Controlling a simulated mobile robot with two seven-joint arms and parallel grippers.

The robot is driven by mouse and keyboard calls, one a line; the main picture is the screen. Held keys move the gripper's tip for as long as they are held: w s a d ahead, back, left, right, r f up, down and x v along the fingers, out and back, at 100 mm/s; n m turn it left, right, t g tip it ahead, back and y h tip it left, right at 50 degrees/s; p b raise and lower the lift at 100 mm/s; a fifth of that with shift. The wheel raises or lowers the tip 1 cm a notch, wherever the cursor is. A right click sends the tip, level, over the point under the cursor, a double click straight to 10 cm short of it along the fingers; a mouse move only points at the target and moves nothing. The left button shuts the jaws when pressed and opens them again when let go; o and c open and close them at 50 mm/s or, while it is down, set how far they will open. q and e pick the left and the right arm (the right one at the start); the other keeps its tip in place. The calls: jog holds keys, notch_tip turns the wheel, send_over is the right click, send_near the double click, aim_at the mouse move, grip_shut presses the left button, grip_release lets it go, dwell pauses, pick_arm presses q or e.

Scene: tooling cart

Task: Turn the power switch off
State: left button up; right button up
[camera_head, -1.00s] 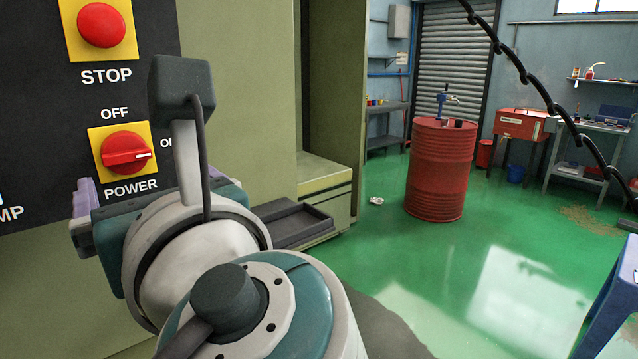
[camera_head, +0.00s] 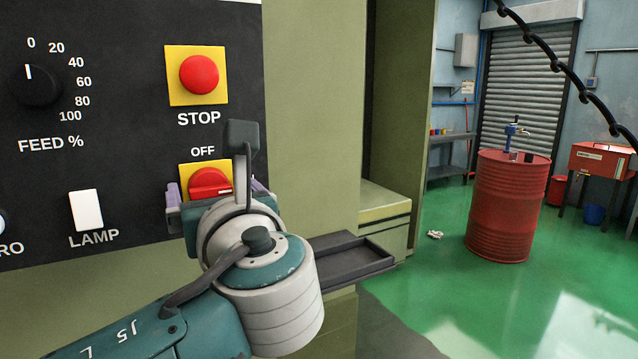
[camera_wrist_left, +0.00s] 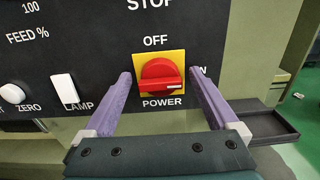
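The power switch (camera_head: 211,183) is a red rotary knob on a yellow plate, low on the black panel. In the left wrist view the power switch (camera_wrist_left: 160,74) has its white mark pointing right, toward the ON label, which a finger partly hides. OFF is printed above it. My left gripper (camera_head: 216,190) is in front of the switch, with its purple fingers apart. In the left wrist view the left gripper (camera_wrist_left: 160,80) is open and empty, one finger on each side of the knob. I cannot tell the remaining depth. My right gripper is not in view.
The red STOP button (camera_head: 199,75) is above the switch. The white lamp switch (camera_head: 86,210) and the feed dial (camera_head: 37,86) are to the left. A dark tray (camera_head: 350,262) juts out at lower right. A red drum (camera_head: 505,208) stands on the green floor beyond.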

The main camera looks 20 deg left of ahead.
pick_arm(q)
jog(key=c, duration=1.3)
jog(key=shift+n, duration=0.4)
jog(key=n+b, duration=0.1)
jog(key=n, duration=0.2)
jog(key=shift+s+f+n, duration=0.1)
jog(key=shift+n, duration=0.3)
jog(key=n+b, duration=0.2)
jog(key=n, duration=0.2)
jog(key=shift+a+f, duration=0.1)
jog(key=n+b, duration=0.3)
jog(key=n, duration=0.2)
jog(key=shift+s+f+n+b, duration=0.1)
jog(key=shift+f+n+b, duration=0.05)
jog(key=shift+n+b, duration=1.55)
jog(key=shift+n, duration=0.5)
